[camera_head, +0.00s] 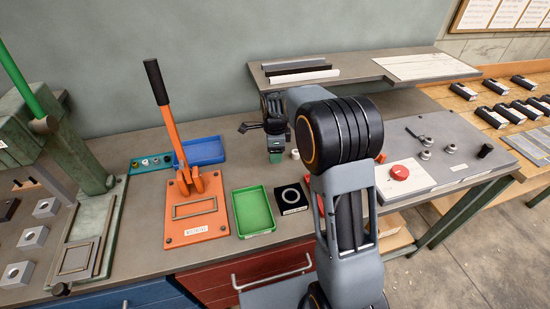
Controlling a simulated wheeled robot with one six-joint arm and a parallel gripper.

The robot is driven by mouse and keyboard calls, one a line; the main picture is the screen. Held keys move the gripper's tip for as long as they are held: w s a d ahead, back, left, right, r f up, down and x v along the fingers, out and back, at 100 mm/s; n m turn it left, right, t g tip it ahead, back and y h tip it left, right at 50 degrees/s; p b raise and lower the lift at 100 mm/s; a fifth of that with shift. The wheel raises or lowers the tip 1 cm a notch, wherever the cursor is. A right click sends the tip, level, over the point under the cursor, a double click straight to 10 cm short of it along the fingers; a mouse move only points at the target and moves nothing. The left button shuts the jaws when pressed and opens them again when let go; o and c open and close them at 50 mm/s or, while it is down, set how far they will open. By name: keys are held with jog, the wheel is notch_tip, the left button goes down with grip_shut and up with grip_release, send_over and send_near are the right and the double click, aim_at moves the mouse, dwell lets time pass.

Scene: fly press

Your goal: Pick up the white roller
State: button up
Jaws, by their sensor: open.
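A small white cylinder (295,154), which looks like the white roller, is on the grey bench just right of my gripper. My dark gripper (275,150) is over the back of the bench, left of my large arm joint. It is open, and its fingers are small and hard to make out. A green piece shows at its lower end, and I cannot tell whether it is part of the gripper. The white cylinder is beside the gripper, not visibly between its fingers. My arm hides the bench to the right of it.
A raised shelf (352,62) overhangs behind. A control panel with a red button (399,173) is at right.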

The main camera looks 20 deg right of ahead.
jog(key=shift+f, duration=0.9)
jog(key=c, duration=1)
